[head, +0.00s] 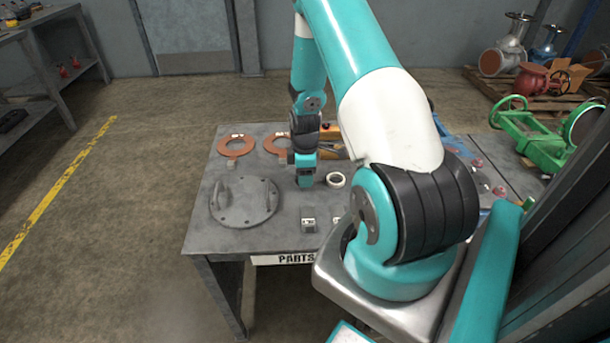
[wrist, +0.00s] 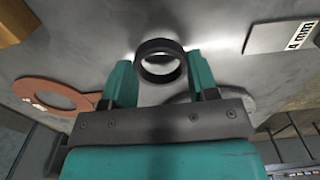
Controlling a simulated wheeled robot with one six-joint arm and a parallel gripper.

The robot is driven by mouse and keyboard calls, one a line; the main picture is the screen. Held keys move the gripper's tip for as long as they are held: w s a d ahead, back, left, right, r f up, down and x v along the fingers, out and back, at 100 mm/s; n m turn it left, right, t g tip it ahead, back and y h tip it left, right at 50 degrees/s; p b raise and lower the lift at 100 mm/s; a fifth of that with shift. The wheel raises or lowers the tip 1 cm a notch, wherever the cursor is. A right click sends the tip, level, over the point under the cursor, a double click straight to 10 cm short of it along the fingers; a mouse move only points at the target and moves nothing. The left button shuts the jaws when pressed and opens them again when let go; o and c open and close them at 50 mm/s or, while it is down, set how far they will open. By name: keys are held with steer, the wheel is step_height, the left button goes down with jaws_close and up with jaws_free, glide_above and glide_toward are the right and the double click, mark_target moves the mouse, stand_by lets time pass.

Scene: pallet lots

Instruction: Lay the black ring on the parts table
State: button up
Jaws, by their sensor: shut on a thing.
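In the wrist view the black ring (wrist: 138,62) sits between the two teal fingers of my gripper (wrist: 160,80), which is shut on it. Its round opening faces the camera, and grey tabletop shows through it. In the head view my gripper (head: 305,182) points down over the middle of the parts table (head: 235,241). I cannot make out the black ring in that view, nor tell its exact gap from the tabletop.
A pale ring (head: 328,180) stands just right of my gripper. A grey flange plate (head: 232,207) lies to its left. Bare tabletop shows between these things.

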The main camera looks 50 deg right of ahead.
steer(key=shift+f, duration=0.45)
steer(key=shift+f, duration=0.1)
steer(key=o, duration=0.9)
